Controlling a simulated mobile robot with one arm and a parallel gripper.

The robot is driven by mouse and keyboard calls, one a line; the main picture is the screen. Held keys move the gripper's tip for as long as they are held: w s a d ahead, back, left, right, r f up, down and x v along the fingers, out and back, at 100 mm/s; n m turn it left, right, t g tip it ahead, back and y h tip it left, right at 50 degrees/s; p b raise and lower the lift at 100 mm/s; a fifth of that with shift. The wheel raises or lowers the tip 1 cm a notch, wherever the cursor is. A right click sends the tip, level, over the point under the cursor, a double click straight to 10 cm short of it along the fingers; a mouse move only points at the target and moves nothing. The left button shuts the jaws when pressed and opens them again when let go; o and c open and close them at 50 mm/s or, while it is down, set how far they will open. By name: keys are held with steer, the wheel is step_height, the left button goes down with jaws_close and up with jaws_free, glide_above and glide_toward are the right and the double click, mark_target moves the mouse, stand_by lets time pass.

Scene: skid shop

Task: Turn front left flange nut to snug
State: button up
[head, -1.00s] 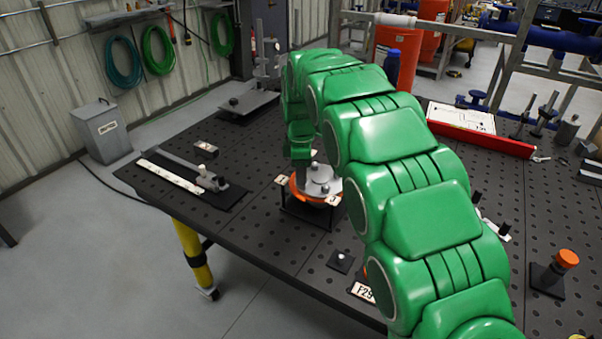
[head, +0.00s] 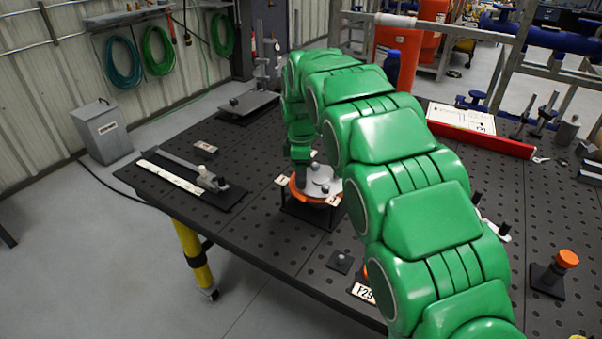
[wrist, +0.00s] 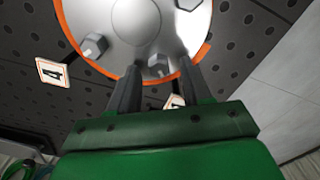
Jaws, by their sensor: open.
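The round grey flange (head: 318,181) with an orange rim sits on a black stand on the perforated table. It also fills the top of the wrist view (wrist: 136,25). Hex nuts show on its face: one at the left (wrist: 93,46), one at the near edge (wrist: 158,65) and one cut off at upper right (wrist: 188,3). My gripper (wrist: 158,72) is open, its two dark fingers on either side of the near-edge nut. I cannot tell whether they touch it. In the head view my green wrist is over the flange's left part and hides some of it.
Number tags stand beside the flange, one at its left (head: 281,180) and one in front (head: 333,201). A black tray with a long bar (head: 178,181) lies to the left. A small black block (head: 340,261) and an orange-capped post (head: 566,261) stand on the table.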

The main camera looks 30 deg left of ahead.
step_height(320, 180, up, 7)
steer(key=shift+r, duration=0.35)
stand_by(0.6)
steer(key=shift+d, duration=0.15)
steer(key=s+d+r+m, duration=0.2)
steer(key=d+m, duration=0.2)
steer(key=d, duration=0.7)
steer(key=s+d+r+m, duration=0.2)
steer(key=d+m, duration=0.2)
steer(key=d, duration=0.8)
steer(key=s+d+r+m, duration=0.2)
steer(key=d+m, duration=0.2)
steer(key=d, duration=0.7)
steer(key=s+d+f+m, duration=0.2)
steer(key=s+d+m, duration=0.2)
steer(key=s, duration=0.5)
steer(key=s+d+f+m+g, duration=0.1)
steer(key=s+d+f+m, duration=0.1)
steer(key=s+d+m, duration=0.2)
steer(key=s+d+f+m, duration=0.3)
steer(key=s+d, duration=0.6)
steer(key=s, duration=0.6)
steer(key=shift+d+m+g, duration=0.35)
steer(key=shift+m+g, duration=0.05)
steer(key=shift+m, duration=0.1)
